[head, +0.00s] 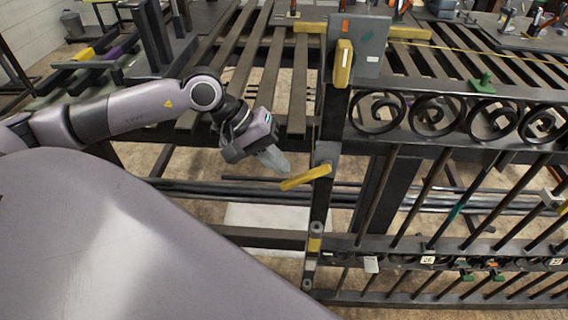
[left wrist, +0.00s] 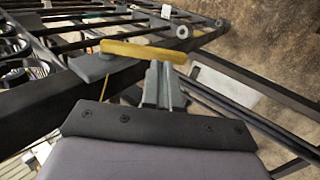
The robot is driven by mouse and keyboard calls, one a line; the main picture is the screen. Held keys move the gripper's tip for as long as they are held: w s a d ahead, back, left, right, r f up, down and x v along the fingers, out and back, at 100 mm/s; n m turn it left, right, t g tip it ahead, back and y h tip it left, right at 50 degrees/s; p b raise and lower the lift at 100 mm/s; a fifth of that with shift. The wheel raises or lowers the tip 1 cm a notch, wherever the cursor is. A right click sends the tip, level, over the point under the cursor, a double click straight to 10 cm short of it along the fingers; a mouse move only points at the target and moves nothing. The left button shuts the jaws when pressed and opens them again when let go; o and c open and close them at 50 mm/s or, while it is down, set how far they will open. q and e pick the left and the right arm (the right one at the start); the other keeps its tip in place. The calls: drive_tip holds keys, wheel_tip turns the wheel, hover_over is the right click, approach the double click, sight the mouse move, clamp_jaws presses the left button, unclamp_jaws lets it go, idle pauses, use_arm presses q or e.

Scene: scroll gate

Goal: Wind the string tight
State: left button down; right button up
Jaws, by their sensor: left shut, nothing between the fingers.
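A yellow bar-shaped handle (head: 305,177) sticks out from a grey fitting on the dark gate post. It also shows in the left wrist view (left wrist: 143,51). My left gripper (head: 275,162) is shut and empty, just left of the handle in the head view. In the left wrist view its fingertips (left wrist: 160,78) are close below the handle; I cannot tell whether they touch it. A thin yellow string (head: 470,50) runs across the slats at upper right, and a short yellow line (left wrist: 104,88) hangs below the handle's grey fitting. My right gripper is not in view.
A second yellow handle (head: 343,64) sits on a grey plate (head: 362,40) at the post top. The gate with dark scrolls (head: 436,115) and bars fills the right. Slatted dark rails (head: 270,75) lie behind my left arm. Free floor shows beneath.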

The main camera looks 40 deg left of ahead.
sight(305, 177)
use_arm(q)
drive_tip(key=shift+x, duration=1.2)
drive_tip(key=shift+f, duration=0.1)
